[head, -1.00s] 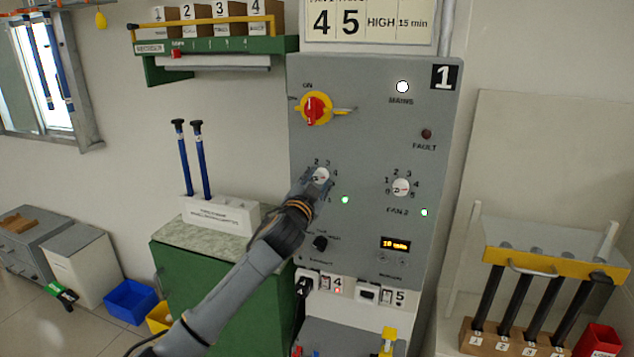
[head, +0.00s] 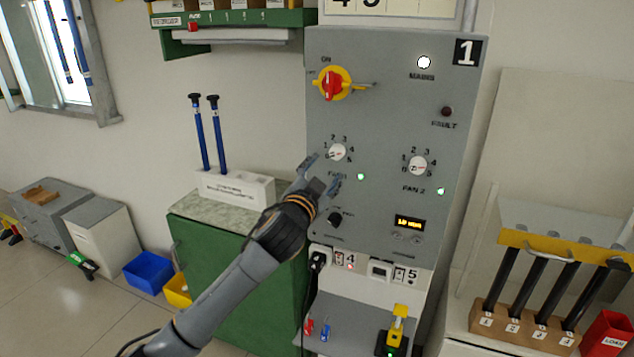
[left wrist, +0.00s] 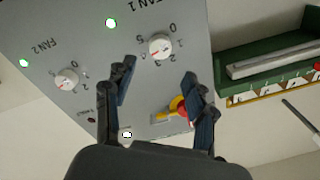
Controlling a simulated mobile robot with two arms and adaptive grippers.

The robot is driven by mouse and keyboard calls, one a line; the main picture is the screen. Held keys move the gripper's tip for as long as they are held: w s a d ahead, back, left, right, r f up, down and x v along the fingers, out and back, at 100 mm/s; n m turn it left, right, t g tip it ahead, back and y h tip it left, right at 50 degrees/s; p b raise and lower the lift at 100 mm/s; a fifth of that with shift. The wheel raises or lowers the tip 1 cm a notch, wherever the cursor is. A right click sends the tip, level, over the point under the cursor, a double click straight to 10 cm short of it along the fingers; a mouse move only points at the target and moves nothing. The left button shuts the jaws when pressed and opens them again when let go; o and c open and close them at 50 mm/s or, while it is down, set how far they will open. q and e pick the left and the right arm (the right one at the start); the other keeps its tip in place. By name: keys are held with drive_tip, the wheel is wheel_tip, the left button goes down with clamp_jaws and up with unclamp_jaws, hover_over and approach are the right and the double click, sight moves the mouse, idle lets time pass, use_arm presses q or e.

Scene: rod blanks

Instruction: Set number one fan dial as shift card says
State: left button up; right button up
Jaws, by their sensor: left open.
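The fan 1 dial (head: 337,152) is a round white knob on the grey panel (head: 385,120), with numbers around it. It also shows upside down in the left wrist view (left wrist: 161,46). I cannot read its setting surely. My left gripper (head: 322,178) is open and empty, just below and left of this dial, apart from it. In the left wrist view its spread fingers (left wrist: 158,74) leave the dial in sight between and beyond them. The shift card (head: 390,7) is cut off by the top edge. My right gripper is not in view.
The fan 2 dial (head: 418,165) is to the right on the same panel. A red and yellow switch (head: 333,84) sits above, a black knob (head: 335,219) below. A white block with blue rods (head: 230,188) stands on the green cabinet (head: 215,270) at left.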

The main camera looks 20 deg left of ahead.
use_arm(q)
drive_tip(key=shift+s+f, duration=0.1)
drive_tip(key=shift+s, duration=2.3)
drive_tip(key=s+a+f+n+g, duration=0.1)
drive_tip(key=f+g, duration=0.1)
drive_tip(key=f, duration=1.1)
drive_tip(key=s+a+f+g, duration=0.2)
drive_tip(key=f+g, duration=0.1)
drive_tip(key=f, duration=1)
drive_tip(key=s+a+f+n+g, duration=0.1)
drive_tip(key=f+g, duration=0.1)
drive_tip(key=f, duration=1.2)
drive_tip(key=s+f+g, duration=0.4)
drive_tip(key=s+f, duration=1.1)
drive_tip(key=f, duration=0.5)
drive_tip(key=s+d+f+n+g, duration=0.1)
drive_tip(key=s+f, duration=0.4)
drive_tip(key=s, duration=0.7)
drive_tip(key=s+d+f+g+b, duration=0.1)
drive_tip(key=s+f+g, duration=0.2)
drive_tip(key=s, duration=1)
drive_tip(key=s+d+f+n+g, duration=0.1)
drive_tip(key=s+f+g, duration=0.1)
drive_tip(key=s+f, duration=0.6)
drive_tip(key=s, duration=0.5)
drive_tip(key=shift+s+f+n+g, duration=0.2)
drive_tip(key=shift+f+n+g, duration=0.1)
drive_tip(key=shift+f, duration=0.1)
